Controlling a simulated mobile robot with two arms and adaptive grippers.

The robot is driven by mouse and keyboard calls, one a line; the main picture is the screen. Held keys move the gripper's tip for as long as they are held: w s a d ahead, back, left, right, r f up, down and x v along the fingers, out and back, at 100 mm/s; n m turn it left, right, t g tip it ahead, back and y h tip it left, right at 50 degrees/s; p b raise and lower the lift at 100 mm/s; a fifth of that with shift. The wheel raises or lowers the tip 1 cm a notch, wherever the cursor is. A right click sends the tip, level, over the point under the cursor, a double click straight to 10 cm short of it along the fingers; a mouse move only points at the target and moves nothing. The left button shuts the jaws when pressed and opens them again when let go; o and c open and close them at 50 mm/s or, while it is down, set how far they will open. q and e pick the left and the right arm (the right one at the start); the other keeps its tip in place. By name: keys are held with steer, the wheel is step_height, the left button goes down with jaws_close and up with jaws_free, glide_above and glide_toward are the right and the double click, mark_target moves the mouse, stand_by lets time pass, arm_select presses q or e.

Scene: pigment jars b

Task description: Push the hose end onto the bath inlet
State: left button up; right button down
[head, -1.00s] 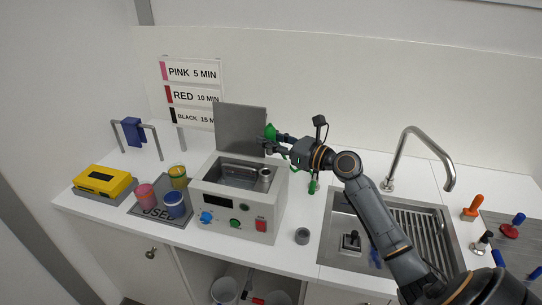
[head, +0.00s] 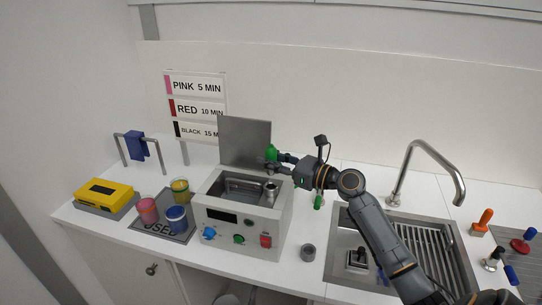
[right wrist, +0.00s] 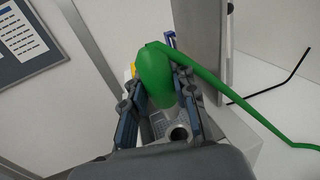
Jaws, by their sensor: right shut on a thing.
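The bath (head: 239,212) is a grey box with an open top, knobs on its front and a raised lid (head: 245,141) at the back. The bath inlet (head: 271,192) is a short metal tube at its right side; its round opening shows in the right wrist view (right wrist: 178,133). My right gripper (head: 273,160) is shut on the green hose end (head: 271,153), above and apart from the inlet. In the right wrist view the hose end (right wrist: 157,77) is between the fingers, with the hose (right wrist: 255,108) trailing right. My left gripper is out of view.
A grey mat (head: 158,229) with paint jars (head: 148,210) and a yellow box (head: 103,194) stand left of the bath. A small grey ring (head: 308,252) lies to its right. The sink (head: 345,240) and tap (head: 405,170) are farther right.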

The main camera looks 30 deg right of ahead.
step_height(320, 180, down, 2)
steer(key=shift+f+b, duration=0.25)
steer(key=shift+b, duration=0.3)
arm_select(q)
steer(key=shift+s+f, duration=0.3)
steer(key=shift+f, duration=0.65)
arm_select(e)
steer(key=shift+f, duration=0.25)
arm_select(q)
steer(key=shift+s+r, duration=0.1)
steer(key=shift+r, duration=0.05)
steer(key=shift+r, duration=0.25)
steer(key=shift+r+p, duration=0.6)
steer(key=shift+p, duration=0.25)
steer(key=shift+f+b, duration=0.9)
arm_select(e)
steer(key=shift+f, duration=1.6)
steer(key=c, duration=1)
jaws_free()
